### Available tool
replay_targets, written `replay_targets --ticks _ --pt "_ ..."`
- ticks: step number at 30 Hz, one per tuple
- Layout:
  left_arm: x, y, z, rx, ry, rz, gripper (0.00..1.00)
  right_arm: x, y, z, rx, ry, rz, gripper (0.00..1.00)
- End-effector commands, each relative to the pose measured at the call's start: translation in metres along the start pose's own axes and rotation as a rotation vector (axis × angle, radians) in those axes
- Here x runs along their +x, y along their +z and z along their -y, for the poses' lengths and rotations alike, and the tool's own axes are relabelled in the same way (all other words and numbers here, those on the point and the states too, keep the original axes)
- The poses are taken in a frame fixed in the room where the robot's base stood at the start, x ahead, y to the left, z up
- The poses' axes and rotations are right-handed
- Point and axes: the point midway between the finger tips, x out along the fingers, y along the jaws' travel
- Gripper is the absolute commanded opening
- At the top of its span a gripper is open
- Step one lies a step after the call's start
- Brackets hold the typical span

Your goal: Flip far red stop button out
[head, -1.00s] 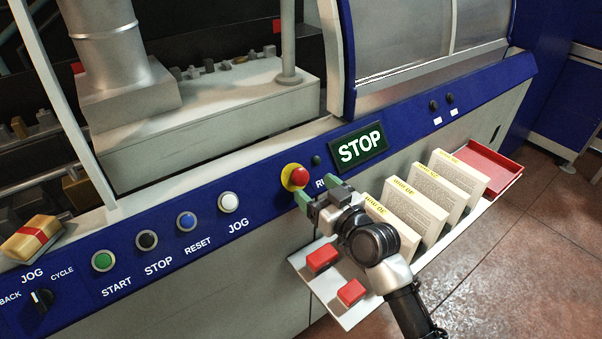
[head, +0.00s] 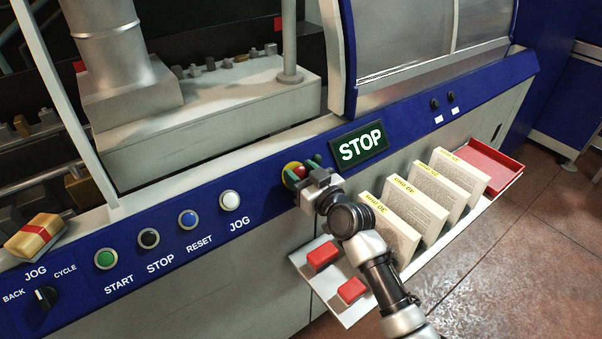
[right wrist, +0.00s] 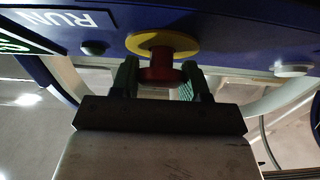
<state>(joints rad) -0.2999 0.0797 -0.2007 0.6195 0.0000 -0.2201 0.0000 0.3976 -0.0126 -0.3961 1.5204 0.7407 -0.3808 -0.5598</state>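The red mushroom stop button (head: 299,170) sits on a yellow collar (head: 289,167) on the blue control panel, left of the lit STOP sign. My right gripper (head: 303,174) is at the button and partly covers it in the head view. In the right wrist view the red button (right wrist: 161,72) lies between the two green-tipped fingers of my right gripper (right wrist: 158,80). The fingers are apart, one on each side, with a gap at the left finger; I cannot tell whether the right finger touches. My left gripper is not in view.
White (head: 230,200), blue (head: 187,219), black (head: 148,238) and green (head: 105,259) buttons line the panel to the left. A wrapped block (head: 35,236) lies at far left.

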Motion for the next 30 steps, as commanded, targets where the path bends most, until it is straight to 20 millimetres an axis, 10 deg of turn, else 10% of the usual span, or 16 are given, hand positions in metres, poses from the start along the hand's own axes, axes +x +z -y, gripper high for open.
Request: replay_targets --ticks 6,20,21,25,30 --pt "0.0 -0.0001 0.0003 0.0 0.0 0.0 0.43 -0.0002 0.0002 -0.0002 0.0 0.0 0.001 0.03" --pt "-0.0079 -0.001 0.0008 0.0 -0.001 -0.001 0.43 -0.0094 -0.0089 -0.0004 -0.001 0.001 -0.002 0.03" --pt "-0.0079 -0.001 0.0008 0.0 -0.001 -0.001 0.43 -0.0094 -0.009 -0.0004 -0.001 0.001 -0.003 0.5" --pt "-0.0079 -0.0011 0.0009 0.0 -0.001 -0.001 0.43 -0.0094 -0.0087 -0.0003 -0.001 0.001 -0.002 0.7" --pt "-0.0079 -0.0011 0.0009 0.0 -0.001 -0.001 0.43 -0.0093 -0.0082 0.0 0.0 0.0 -0.001 0.71"
